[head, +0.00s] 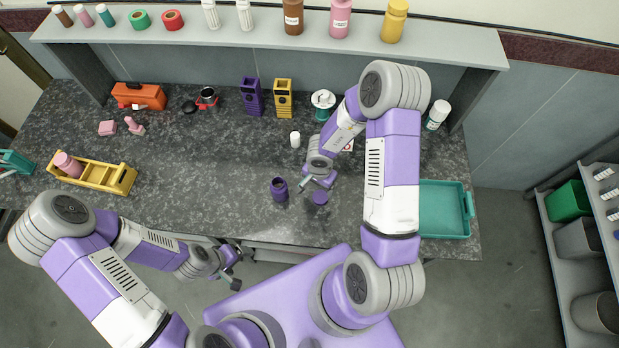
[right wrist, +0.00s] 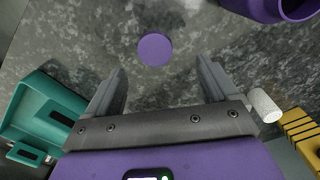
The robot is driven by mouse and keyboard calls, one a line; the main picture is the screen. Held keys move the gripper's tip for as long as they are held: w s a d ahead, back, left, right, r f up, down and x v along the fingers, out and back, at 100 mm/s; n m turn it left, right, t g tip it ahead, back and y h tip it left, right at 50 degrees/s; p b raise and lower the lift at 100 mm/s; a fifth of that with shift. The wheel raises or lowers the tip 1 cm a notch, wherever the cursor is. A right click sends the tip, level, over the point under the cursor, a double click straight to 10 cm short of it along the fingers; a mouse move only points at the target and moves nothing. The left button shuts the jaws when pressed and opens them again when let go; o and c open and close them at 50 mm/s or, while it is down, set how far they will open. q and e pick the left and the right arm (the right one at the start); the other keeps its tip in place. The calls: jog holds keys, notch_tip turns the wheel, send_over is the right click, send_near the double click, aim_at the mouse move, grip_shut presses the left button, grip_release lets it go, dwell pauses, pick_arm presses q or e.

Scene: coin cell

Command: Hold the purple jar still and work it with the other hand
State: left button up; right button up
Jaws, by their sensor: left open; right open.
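The purple jar (head: 279,189) stands upright on the dark counter with its mouth open and no lid on it. Part of it shows at the top right of the right wrist view (right wrist: 262,8). A flat round purple lid (head: 319,197) lies on the counter to the jar's right; in the right wrist view it is a plain disc (right wrist: 155,50). My right gripper (head: 314,183) is open and empty, close to the lid, with the disc beyond its fingertips (right wrist: 160,72). My left gripper (head: 234,273) is open and empty, off the counter's front edge, apart from the jar.
A white cylinder (head: 295,139) stands behind the jar. A teal tray (head: 467,226) lies at the right. A yellow rack (head: 120,178) holding a pink bottle is at the left. Purple (head: 251,97) and yellow (head: 283,97) holders stand at the back. Counter left of the jar is clear.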

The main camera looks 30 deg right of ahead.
aim_at(320, 197)
jog(key=shift+r, duration=0.15)
jog(key=shift+s+r, duration=0.15)
jog(key=shift+s, duration=0.35)
jog(key=shift+f, duration=0.2)
notch_tip(320, 197, down, 2)
jog(key=shift+f+b, duration=0.1)
jog(key=shift+b, duration=0.6)
pick_arm(q)
jog(key=shift+s+f, duration=0.45)
pick_arm(e)
jog(key=shift+w, duration=0.1)
notch_tip(320, 197, down, 5)
jog(key=b, duration=0.3)
jog(key=shift+d+f, duration=0.1)
jog(key=shift+d, duration=0.05)
pick_arm(q)
notch_tip(320, 197, down, 3)
